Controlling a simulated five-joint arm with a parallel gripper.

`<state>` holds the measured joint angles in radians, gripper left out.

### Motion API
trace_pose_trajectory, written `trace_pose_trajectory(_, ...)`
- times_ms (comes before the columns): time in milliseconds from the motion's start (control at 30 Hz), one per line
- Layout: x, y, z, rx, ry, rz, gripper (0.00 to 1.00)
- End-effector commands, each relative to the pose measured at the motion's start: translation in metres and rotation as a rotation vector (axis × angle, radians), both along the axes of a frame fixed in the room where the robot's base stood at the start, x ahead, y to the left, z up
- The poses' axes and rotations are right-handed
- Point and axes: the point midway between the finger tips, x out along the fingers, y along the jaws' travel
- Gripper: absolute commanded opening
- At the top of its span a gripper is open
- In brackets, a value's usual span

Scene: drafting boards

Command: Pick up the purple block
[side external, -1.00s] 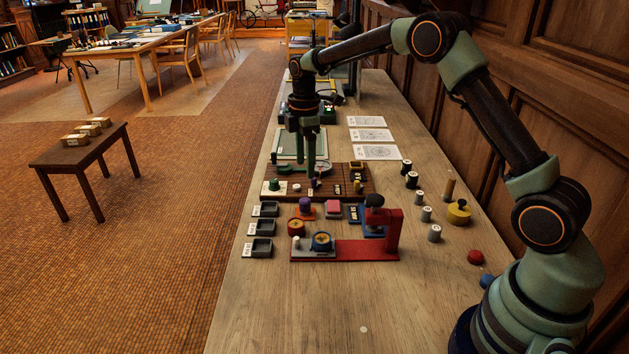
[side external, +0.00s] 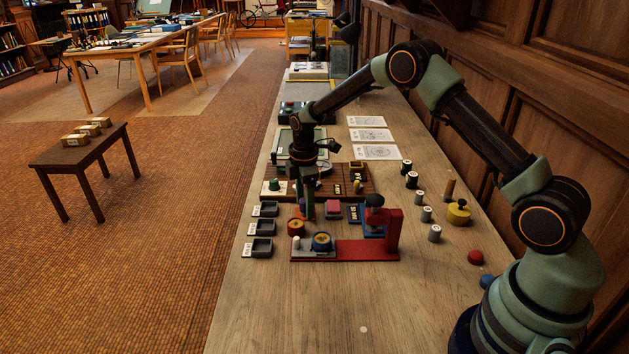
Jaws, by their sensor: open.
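My gripper (side external: 307,212) points straight down over the small orange-red base left of the pink block. Its fingers are open and come down around the spot of the purple block. The purple block stood on that base in the earlier view; now the fingers hide most or all of it. I cannot tell whether the fingers touch it.
The pink block (side external: 332,210) stands close on the right. Grey trays (side external: 262,247) lie to the left. The front of the table is clear.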

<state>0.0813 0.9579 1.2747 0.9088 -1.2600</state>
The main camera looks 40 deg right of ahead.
Motion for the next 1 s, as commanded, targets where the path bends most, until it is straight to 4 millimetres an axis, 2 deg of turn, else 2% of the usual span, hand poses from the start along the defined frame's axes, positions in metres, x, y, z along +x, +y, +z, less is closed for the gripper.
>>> trace_pose_trajectory(167, 0.000, 0.000, 0.000, 0.000, -0.001, 0.000, 0.71)
trace_pose_trajectory(233, 0.000, 0.000, 0.000, 0.000, 0.000, 0.000, 0.52)
trace_pose_trajectory(367, 0.000, 0.000, 0.000, 0.000, 0.000, 0.000, 0.02)
trace_pose_trajectory(767, 0.000, 0.000, 0.004, 0.000, -0.001, 0.000, 0.00)
trace_pose_trajectory(867, 0.001, 0.000, 0.011, 0.000, -0.001, 0.000, 0.00)
trace_pose_trajectory(1000, 0.001, 0.000, 0.030, 0.000, -0.003, 0.000, 0.00)
